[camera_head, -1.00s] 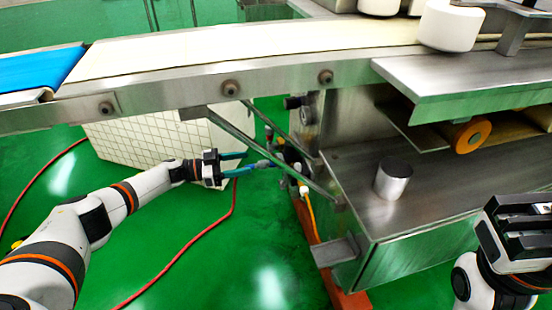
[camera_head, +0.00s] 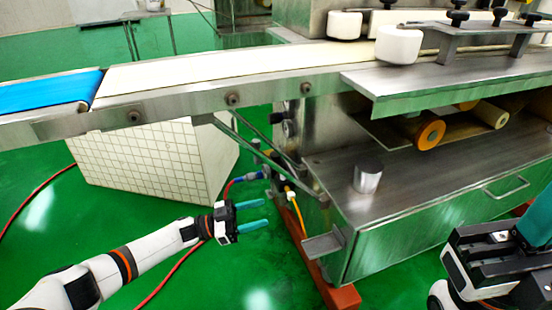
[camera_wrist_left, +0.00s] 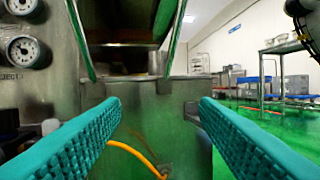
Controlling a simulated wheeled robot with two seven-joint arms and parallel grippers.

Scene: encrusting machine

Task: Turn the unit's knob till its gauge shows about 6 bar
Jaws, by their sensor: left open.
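Dark and white parts (camera_wrist_left: 48,126) show at the left there, partly behind a finger. My right gripper (camera_head: 500,250) is at lower right; its jaw gap is unclear.
The conveyor (camera_head: 230,72) runs above the unit, with a slanted brace beside it. Two round dials (camera_wrist_left: 22,48) are on the machine's panel. A white tiled box (camera_head: 150,165) stands behind my left arm. Red hose (camera_head: 170,275) lies on the open green floor.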

